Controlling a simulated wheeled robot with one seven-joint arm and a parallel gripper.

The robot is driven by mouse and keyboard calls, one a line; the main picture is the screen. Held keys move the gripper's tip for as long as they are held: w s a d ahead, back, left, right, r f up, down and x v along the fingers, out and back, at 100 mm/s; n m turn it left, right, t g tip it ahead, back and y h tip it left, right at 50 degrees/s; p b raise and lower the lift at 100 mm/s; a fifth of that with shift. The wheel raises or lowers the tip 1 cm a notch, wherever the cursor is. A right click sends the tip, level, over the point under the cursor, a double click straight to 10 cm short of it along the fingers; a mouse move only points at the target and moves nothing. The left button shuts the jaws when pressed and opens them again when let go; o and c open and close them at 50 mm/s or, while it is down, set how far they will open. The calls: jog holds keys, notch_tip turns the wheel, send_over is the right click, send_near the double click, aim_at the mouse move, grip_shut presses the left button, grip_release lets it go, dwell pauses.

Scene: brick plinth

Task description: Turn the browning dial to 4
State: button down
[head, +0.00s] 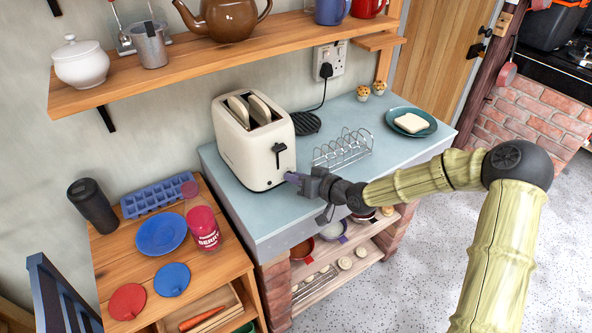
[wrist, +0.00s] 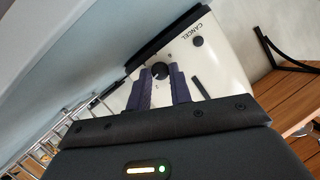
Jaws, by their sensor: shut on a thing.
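The cream toaster (head: 240,150) stands on the pale blue plinth top with two slices of bread in its slots. Its lever (head: 279,148) is on the end face that my gripper (head: 298,180) reaches, low down. In the wrist view, the round black browning dial (wrist: 160,70) sits on the cream panel between the tips of my gripper (wrist: 161,78), which is shut on it. A pale mark shows on the dial, but the small figures around it are too small to read surely. A button (wrist: 197,41) is beside the word CANCEL.
A wire toast rack (head: 343,149) stands close to the right of my gripper. A teal plate (head: 428,130) with a slice of bread is farther right. A wooden side table (head: 215,263) with a red bottle (head: 204,228) is at left. A shelf (head: 215,68) hangs above.

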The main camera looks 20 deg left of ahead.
jog(key=shift+w+d+m+y+p, duration=0.1)
jog(key=shift+m+y+p, duration=0.4)
jog(key=shift+m, duration=0.5)
jog(key=shift+g, duration=0.3)
jog(key=c, duration=1.3)
grip_release()
jog(key=shift+f, duration=0.1)
jog(key=v, duration=1.7)
jog(key=shift+d, duration=0.2)
